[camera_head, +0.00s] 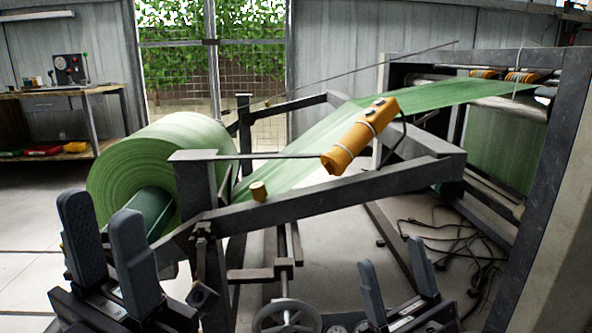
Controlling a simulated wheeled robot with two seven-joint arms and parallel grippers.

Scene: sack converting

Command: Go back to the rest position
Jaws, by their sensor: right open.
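My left gripper (101,205) stands at the lower left with its two dark fingers pointing up. The fingers are apart and nothing shows between them. It is in front of the large green roll (150,165) and covers part of the roll's lower side. My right gripper (391,253) is at the bottom, right of the middle. Its fingers also point up, are apart and hold nothing. Behind it is the floor under the machine frame. Both arms below the grippers are mostly cut off by the lower picture edge.
A dark steel frame (340,187) carries the roll, with a green web (310,150) running up to the right. A yellow control box (358,137) hangs over it. A handwheel (287,317) is low between the grippers. Cables (465,245) lie on the floor. A workbench (105,90) stands at far left.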

